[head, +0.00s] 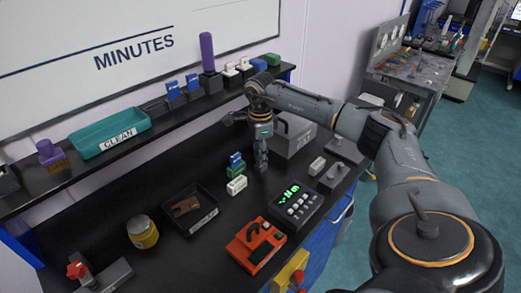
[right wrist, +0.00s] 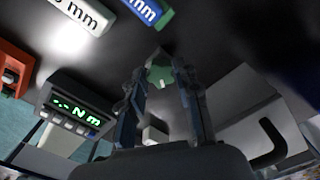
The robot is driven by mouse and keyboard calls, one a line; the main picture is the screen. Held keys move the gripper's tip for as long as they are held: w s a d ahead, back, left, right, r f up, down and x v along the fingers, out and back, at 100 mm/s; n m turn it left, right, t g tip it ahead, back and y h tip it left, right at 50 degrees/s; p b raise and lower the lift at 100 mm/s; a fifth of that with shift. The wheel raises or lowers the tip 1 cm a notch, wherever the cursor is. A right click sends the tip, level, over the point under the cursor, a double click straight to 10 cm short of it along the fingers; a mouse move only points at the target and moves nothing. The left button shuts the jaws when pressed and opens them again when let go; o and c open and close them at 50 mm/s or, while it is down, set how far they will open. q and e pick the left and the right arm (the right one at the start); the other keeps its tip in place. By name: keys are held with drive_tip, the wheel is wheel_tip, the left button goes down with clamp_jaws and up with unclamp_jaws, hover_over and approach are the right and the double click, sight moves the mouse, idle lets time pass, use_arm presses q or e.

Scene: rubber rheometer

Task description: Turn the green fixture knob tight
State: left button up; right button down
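The green fixture knob (right wrist: 160,74) shows in the right wrist view, small and roundish with a pale mark. It sits between the two fingertips of my right gripper (right wrist: 162,66), which appear to touch it from both sides. In the head view my right gripper (head: 262,160) points down at the dark bench, with its fingers close together. There the knob is hidden by the fingers. The display unit (head: 293,202) with green "N m" digits stands in front of the gripper; it also shows in the wrist view (right wrist: 73,115). My left gripper is not in view.
Blue-green (head: 237,163) and white (head: 236,185) blocks lie just left of the gripper. A grey case (head: 293,140) stands behind it. A red device (head: 255,246), a black tray (head: 203,219) and a yellow tin (head: 142,233) occupy the front. The bench's middle left is clear.

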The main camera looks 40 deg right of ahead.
drive_tip(key=shift+r+m+p, duration=0.1)
drive_tip(key=shift+m+p, duration=0.2)
drive_tip(key=shift+m, duration=2)
drive_tip(key=shift+m+p, duration=0.45)
drive_tip(key=shift+m, duration=0.55)
drive_tip(key=shift+d+m, duration=0.1)
drive_tip(key=shift+m, duration=1.2)
drive_tip(key=m+p, duration=0.1)
drive_tip(key=m, duration=0.2)
drive_tip(key=shift+w+m, duration=0.1)
drive_tip(key=shift+m, duration=0.7)
drive_tip(key=shift+p, duration=0.3)
